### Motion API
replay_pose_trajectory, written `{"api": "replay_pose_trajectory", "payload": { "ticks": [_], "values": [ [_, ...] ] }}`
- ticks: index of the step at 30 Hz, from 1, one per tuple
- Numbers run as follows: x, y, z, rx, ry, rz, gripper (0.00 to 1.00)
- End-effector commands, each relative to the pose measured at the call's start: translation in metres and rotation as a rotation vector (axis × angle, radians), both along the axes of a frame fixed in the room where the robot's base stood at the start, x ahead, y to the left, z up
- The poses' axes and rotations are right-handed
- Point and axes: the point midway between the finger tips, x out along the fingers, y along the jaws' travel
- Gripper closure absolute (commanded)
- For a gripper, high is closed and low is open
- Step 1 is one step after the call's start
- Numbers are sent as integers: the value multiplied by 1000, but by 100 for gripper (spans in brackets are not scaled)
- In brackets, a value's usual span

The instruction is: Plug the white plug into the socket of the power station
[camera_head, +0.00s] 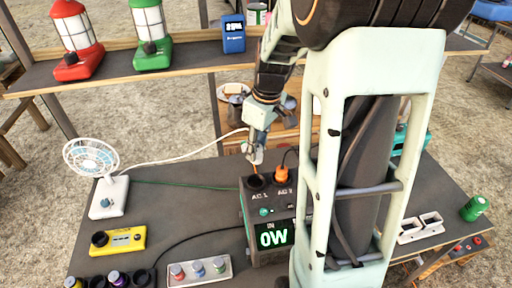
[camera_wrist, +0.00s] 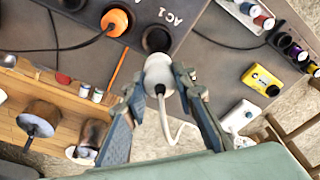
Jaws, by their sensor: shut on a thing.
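The white plug (camera_wrist: 158,72) is held between the fingertips of my gripper (camera_wrist: 160,84), which is shut on it. It also shows in the head view (camera_head: 257,157), just above the power station (camera_head: 267,215). The dark round AC 1 socket (camera_wrist: 156,39) is empty and lies just beyond the plug in the wrist view; in the head view the socket (camera_head: 256,181) is below the plug with a small gap. The plug's prongs are hidden. Its white cord (camera_head: 190,155) runs left to the fan (camera_head: 92,160).
An orange plug (camera_head: 281,174) fills the AC 2 socket beside AC 1. A yellow device (camera_head: 118,240) and a tray of small jars (camera_head: 197,271) are at the front left. A shelf with a red lantern (camera_head: 76,40) and a green lantern (camera_head: 150,40) stands behind.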

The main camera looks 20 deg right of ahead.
Motion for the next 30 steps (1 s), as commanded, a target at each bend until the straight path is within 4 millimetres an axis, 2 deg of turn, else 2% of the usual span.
{"api": "replay_pose_trajectory", "payload": {
  "ticks": [30],
  "values": [
    [0, 0, -89, 0, 1, 1, 100]
  ]
}}
